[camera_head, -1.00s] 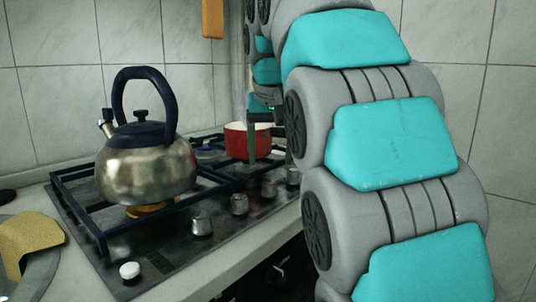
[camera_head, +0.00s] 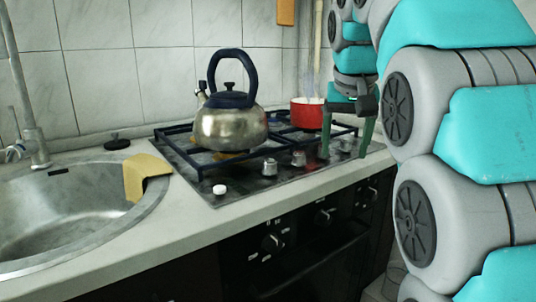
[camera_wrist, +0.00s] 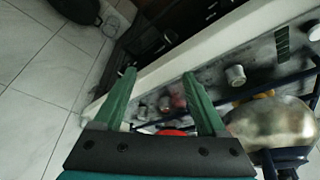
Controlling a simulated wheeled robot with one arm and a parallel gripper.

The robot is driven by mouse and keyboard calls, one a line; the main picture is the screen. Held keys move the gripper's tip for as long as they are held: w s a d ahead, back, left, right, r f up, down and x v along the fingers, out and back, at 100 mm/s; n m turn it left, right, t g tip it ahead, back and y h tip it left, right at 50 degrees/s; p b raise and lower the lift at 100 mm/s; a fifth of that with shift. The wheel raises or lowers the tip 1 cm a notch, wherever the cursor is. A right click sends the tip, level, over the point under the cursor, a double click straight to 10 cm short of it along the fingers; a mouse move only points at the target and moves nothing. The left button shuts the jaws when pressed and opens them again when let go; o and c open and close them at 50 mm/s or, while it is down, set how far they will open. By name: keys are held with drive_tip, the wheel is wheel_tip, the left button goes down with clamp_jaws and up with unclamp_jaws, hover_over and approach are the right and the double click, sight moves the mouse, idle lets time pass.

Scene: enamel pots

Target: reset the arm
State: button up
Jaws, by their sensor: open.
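My gripper (camera_head: 346,143) has two green fingers, spread apart with nothing between them. In the head view it hangs in front of and to the right of the red pot (camera_head: 307,115), near the stove's front edge. The left finger is close to the pot in the picture; I see no contact. In the wrist view my gripper (camera_wrist: 160,82) is also open and empty, and part of the red pot (camera_wrist: 172,132) shows behind the fingers. A steel kettle (camera_head: 230,128) with a dark handle stands on the stove, left of the pot; it also shows in the wrist view (camera_wrist: 272,120).
The black gas stove (camera_head: 245,186) has dark grates and front knobs. The counter front (camera_head: 150,238) is bare. A dark round object (camera_wrist: 75,10) lies on the tiled floor.

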drive_tip(key=s+f+n+g, duration=0.2)
drive_tip(key=s+f+g, duration=0.4)
drive_tip(key=s+f, duration=2.5)
wheel_tip(320, 180, down, 3)
drive_tip(key=shift+s+d+r+y, duration=0.1)
drive_tip(key=shift+s+d+y, duration=0.2)
drive_tip(key=shift+y, duration=0.1)
